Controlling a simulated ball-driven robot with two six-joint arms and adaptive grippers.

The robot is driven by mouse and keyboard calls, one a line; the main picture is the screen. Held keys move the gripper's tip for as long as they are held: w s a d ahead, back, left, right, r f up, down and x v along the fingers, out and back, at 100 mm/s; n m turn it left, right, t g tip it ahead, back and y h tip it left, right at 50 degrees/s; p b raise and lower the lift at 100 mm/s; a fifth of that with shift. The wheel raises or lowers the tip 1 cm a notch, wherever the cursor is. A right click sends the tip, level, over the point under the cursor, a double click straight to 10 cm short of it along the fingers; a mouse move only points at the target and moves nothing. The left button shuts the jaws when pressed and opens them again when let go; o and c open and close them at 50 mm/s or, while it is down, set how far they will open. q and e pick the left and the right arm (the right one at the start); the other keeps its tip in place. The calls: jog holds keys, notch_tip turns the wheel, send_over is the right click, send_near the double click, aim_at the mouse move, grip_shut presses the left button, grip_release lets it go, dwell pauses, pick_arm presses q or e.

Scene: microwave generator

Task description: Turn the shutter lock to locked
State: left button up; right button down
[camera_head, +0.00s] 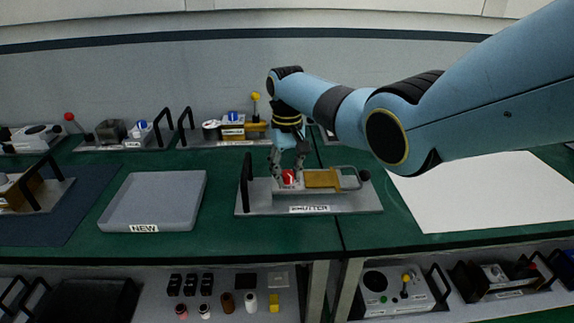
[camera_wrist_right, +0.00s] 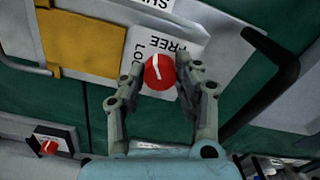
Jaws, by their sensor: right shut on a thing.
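The shutter unit (camera_head: 355,203) is a grey plate labelled SHUTTER on the green bench, with a yellow slide piece (camera_head: 322,179) and black handles. Its lock is a round red knob (camera_head: 289,176) with a white line, left of the yellow piece. In the right wrist view the knob (camera_wrist_right: 159,72) sits on a white label reading FREE and LOC, the rest hidden. The white line runs roughly up and down there, its upper end near FREE. My right gripper (camera_head: 288,171) reaches down from above, its two fingers (camera_wrist_right: 160,80) shut on the knob's sides. My left gripper is not in view.
A grey tray labelled NEW (camera_head: 118,224) lies left of the shutter unit, and a white sheet (camera_head: 490,190) lies right. Other devices (camera_head: 232,130) stand along the back. A shelf below the bench holds small parts and a grey device (camera_head: 398,291).

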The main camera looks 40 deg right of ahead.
aim_at(287, 173)
jog(key=n+p, duration=0.1)
jog(key=n, duration=0.4)
jog(key=shift+r+n, duration=0.1)
jog(key=shift+n, duration=0.2)
jog(key=n+p, duration=0.1)
jog(key=n, duration=0.4)
jog(key=shift+w+n, duration=0.1)
jog(key=shift+n, duration=0.2)
jog(key=c, duration=0.9)
grip_release()
jog(key=shift+c, duration=0.2)
notch_tip(287, 173, up, 12)
